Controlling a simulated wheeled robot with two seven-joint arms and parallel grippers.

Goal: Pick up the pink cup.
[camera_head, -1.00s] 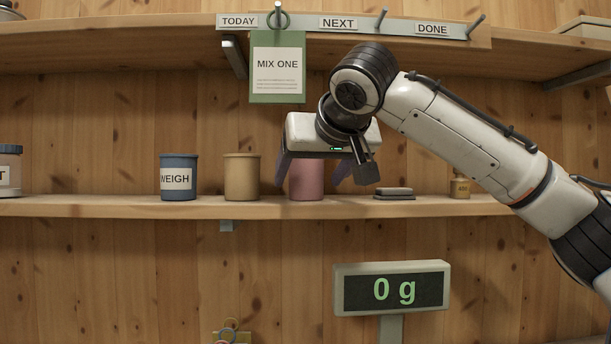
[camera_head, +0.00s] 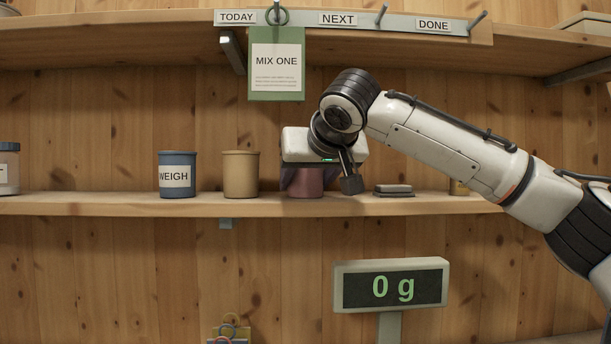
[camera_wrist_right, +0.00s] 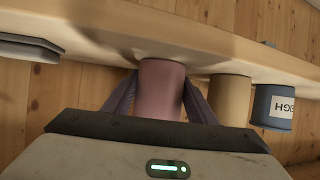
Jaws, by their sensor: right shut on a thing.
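The pink cup (camera_head: 306,184) stands upright on the middle shelf (camera_head: 120,204), its upper part hidden behind my right gripper (camera_head: 304,180). In the right wrist view the pink cup (camera_wrist_right: 161,90) sits between the two fingers of the right gripper (camera_wrist_right: 160,98), one on each side. The right gripper is shut on the cup. The cup's base looks to be at the shelf surface; I cannot tell whether it is lifted at all. My left gripper is not in view.
A tan cup (camera_head: 241,174) and a blue WEIGH cup (camera_head: 178,176) stand left of the pink cup. A grey stacked item (camera_head: 393,190) lies to its right. A green MIX ONE card (camera_head: 276,65) hangs above. A display (camera_head: 391,287) below reads 0 g.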

